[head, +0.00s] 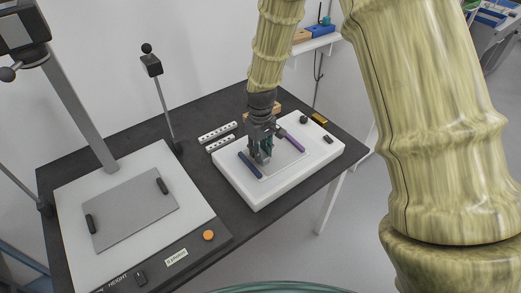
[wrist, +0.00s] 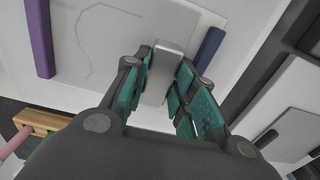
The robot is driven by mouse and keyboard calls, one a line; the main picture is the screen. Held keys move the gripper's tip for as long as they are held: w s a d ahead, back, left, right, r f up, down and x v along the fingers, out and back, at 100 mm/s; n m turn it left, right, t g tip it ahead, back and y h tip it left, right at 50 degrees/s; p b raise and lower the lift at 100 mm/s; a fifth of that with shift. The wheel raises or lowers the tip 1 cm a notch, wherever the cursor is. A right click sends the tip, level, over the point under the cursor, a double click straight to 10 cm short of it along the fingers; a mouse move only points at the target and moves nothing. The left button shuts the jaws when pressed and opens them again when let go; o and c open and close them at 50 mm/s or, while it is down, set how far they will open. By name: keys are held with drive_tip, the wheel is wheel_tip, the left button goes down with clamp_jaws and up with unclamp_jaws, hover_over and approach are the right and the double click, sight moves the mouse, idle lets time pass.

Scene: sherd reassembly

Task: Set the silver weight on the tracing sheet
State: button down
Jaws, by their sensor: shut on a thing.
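The silver weight (wrist: 166,57) is a smooth grey block between the teal-padded fingers of my gripper (wrist: 160,88). My gripper is shut on it. In the head view my gripper (head: 261,153) points down over the white lightbox, at the left part of the tracing sheet (head: 281,168). The pale sheet also shows in the wrist view (wrist: 105,62), with a thin drawn outline on it. The weight is over the sheet, near its edge by a dark blue bar (wrist: 210,47). I cannot tell whether it touches the sheet.
A purple bar (head: 294,143) lies at the sheet's other side. The white lightbox (head: 262,199) sits on a dark table (head: 215,173). Two white perforated strips (head: 217,132) lie behind it. A copy stand with a grey plate (head: 130,212) stands at left.

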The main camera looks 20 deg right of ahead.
drive_tip(key=shift+f, duration=0.25)
drive_tip(key=c, duration=1.2)
unclamp_jaws()
drive_tip(key=shift+o, duration=0.2)
drive_tip(key=shift+r, duration=0.15)
wheel_tip(320, 180, up, 12)
drive_tip(key=b, duration=0.1)
